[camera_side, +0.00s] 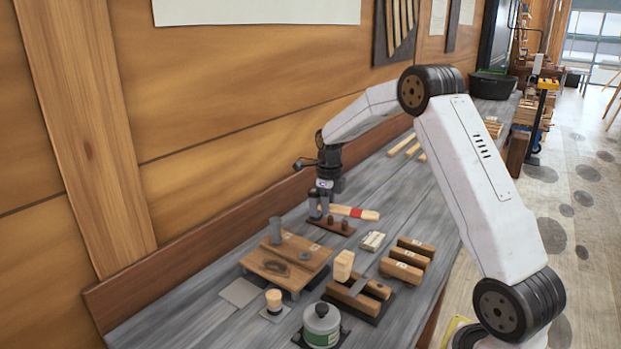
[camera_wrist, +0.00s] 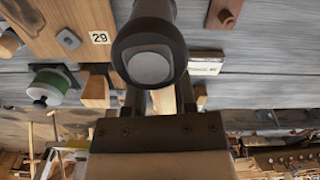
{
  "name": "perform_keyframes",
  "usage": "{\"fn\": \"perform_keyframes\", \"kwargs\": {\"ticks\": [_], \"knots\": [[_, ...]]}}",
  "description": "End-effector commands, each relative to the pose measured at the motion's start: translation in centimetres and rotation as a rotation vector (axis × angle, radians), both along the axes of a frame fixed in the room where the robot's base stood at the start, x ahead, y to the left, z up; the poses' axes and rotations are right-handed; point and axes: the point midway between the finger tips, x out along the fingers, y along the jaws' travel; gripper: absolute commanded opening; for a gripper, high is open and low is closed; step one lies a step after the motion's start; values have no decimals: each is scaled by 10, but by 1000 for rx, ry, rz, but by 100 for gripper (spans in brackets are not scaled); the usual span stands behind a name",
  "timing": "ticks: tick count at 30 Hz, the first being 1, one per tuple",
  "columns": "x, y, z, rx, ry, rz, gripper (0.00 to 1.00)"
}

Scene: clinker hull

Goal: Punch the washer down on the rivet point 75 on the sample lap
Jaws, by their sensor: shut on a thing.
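My gripper (camera_side: 320,207) is low over the bench, at a small brown rack (camera_side: 331,227) with dark upright pegs. In the wrist view, my gripper (camera_wrist: 158,100) is shut on a dark round tool (camera_wrist: 150,62) with a pale grey end face, probably the punch. The wooden sample board (camera_side: 262,264) lies nearer the camera, apart from my gripper, with a dark coil and a grey upright cylinder (camera_side: 276,231) on it. The wrist view shows a wooden piece (camera_wrist: 60,15) labelled 29 with a small grey washer-like part (camera_wrist: 68,39). No 75 mark is readable.
Wooden blocks (camera_side: 407,258), a pale-topped block (camera_side: 343,266), a green-labelled can (camera_side: 322,325) and a small brush-like piece (camera_side: 273,300) stand nearer the camera. The wall ledge runs along the left.

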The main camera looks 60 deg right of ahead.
Motion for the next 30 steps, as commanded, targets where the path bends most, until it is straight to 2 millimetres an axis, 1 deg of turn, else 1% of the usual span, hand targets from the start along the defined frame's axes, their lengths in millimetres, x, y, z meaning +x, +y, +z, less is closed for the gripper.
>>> {"fn": "perform_keyframes", "kwargs": {"ticks": [8,11,14,17,20,24,30], "knots": [[3,2,7,-2,-6,7,0],[7,7,16,-3,-10,18,0],[14,14,30,-3,-17,37,0],[21,25,50,-2,-23,62,0],[28,38,73,0,-31,94,0],[37,60,109,3,-43,143,0],[42,89,155,9,-56,206,0]]}}
